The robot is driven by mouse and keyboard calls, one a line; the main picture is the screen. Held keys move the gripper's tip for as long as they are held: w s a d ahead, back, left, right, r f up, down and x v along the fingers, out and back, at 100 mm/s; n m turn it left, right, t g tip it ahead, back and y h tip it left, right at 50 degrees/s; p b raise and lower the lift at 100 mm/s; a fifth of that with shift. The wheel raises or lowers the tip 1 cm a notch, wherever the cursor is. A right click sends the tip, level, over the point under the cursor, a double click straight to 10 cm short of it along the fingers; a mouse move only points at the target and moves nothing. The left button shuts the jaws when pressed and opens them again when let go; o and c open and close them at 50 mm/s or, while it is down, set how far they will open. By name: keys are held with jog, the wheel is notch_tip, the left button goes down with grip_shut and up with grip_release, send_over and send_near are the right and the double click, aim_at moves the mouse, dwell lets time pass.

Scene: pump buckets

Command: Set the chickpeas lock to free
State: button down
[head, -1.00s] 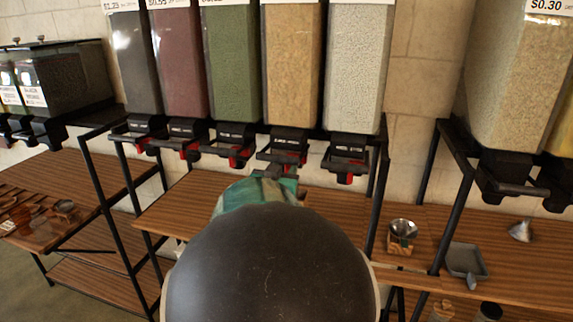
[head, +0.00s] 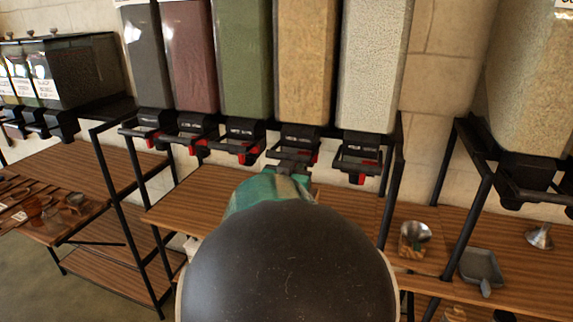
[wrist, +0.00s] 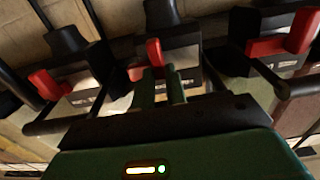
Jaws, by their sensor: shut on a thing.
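A row of dispensers hangs over the middle table; no label that I can read names chickpeas. The tan-filled dispenser (head: 305,60) is fourth from the left. My gripper (head: 293,170) is at its black spout (head: 297,138), partly hidden behind my arm. In the wrist view my gripper (wrist: 162,78) has its two green fingers close together at a red lock lever (wrist: 154,52) on the middle spout. The fingers are shut on this lever; the exact contact is partly hidden. Another red part (wrist: 137,73) shows just left of the fingers.
Neighbouring spouts with red levers stand close on both sides, such as the white dispenser's spout (head: 357,157) and the green one's (head: 240,140). Black frame posts (head: 392,195) border the row. A metal cup (head: 415,233) and a grey scoop (head: 482,266) are on the right table.

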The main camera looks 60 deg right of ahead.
jog(key=shift+w+a, duration=0.2)
jog(key=shift+w, duration=1.15)
jog(key=c, duration=1.4)
grip_release()
jog(key=shift+w, duration=0.1)
jog(key=shift+c, duration=0.2)
jog(key=shift+s, duration=0.2)
jog(key=shift+a, duration=0.15)
